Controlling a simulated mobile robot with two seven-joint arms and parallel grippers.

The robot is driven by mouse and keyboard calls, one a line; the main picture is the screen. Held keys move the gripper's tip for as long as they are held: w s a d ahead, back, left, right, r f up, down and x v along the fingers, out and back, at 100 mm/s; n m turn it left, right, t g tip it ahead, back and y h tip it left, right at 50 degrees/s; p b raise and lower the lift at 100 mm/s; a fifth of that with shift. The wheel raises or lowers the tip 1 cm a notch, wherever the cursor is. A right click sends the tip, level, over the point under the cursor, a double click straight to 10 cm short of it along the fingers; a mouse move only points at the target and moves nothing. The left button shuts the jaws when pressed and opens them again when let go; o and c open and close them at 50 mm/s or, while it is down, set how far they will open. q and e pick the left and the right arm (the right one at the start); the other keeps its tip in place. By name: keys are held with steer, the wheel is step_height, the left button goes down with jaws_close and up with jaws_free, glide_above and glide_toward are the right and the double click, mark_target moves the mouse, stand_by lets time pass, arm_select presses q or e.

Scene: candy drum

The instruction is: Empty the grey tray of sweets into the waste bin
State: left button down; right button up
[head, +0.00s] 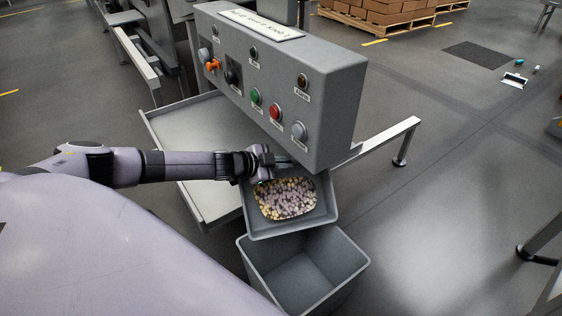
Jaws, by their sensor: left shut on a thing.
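The grey tray (327,217) holds a pile of small pale, yellow and lilac sweets (286,198). It is above and just behind the open grey waste bin (305,268), and appears tilted a little toward it. The visible inside of the bin looks empty. My left gripper (272,163) is shut on the tray at its far edge, close under the control box. Its fingertips are partly hidden. My right gripper is not in view.
A grey control box (330,85) with buttons and an orange switch stands right behind the tray. A metal table (195,130) lies to the left, and a metal rail (385,137) runs to the right. The floor right of the bin is clear.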

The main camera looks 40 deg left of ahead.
arm_select(q)
steer(key=s+d+m+t+y+b, duration=0.2)
steer(key=s+d+m+t+b, duration=0.4)
steer(key=d, duration=0.9)
steer(key=shift+s+d+r+m+b, duration=0.25)
steer(key=shift+s+m+b, duration=1.35)
steer(key=shift+s+b, duration=1.4)
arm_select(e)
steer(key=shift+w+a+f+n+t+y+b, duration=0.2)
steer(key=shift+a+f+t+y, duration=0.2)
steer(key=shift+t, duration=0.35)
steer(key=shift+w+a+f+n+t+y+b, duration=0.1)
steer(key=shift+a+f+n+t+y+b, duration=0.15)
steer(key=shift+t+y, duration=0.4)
arm_select(q)
steer(key=shift+w, duration=0.45)
steer(key=shift+s, duration=0.1)
steer(key=shift+s+d+f+m+t, duration=0.15)
steer(key=shift+s+d+m+t, duration=0.15)
steer(key=shift+s+d+m, duration=0.4)
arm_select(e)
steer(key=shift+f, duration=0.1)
